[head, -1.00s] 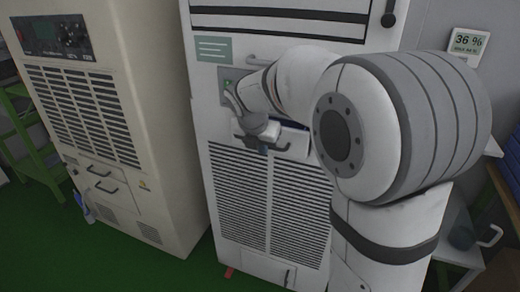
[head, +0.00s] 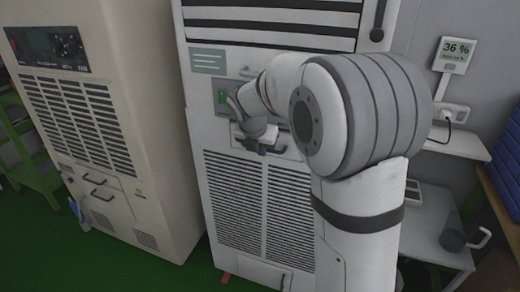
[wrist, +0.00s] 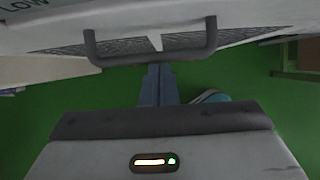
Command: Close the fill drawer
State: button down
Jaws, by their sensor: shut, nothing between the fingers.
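The fill drawer (head: 292,141) is in the front of the tall white cabinet, above the louvred panels. It looks flush or nearly flush in the head view; my arm covers part of it, so a small gap cannot be ruled out. Its dark bar handle (wrist: 150,54) spans the upper middle of the wrist view. My gripper (head: 262,150) is at the drawer front by the handle. In the wrist view its two fingers (wrist: 158,72) are together and empty, with the tips close to the handle bar. I cannot tell whether they touch it.
The white cabinet's louvred lower front (head: 235,195) is below the drawer. A beige cabinet (head: 150,120) stands to the left. On the right are a wall display (head: 457,52), a shelf (head: 455,144) and a mug (head: 455,235). Green floor (head: 105,265) is open in front.

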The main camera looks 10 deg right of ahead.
jog(key=s+a+r, duration=0.4)
jog(key=s+r, duration=0.4)
jog(key=s+d+f+m+g+y+p, duration=0.1)
jog(key=s+d+f+m, duration=0.1)
jog(key=s+m, duration=0.9)
jog(key=s+d+f+m+y+p, duration=0.1)
jog(key=s+f+m, duration=0.4)
jog(key=s+m, duration=0.6)
jog(key=d+m, duration=0.1)
jog(key=m, duration=0.6)
jog(key=shift+s+d+f+g+y, duration=0.2)
jog(key=shift+s+d+g+y, duration=0.2)
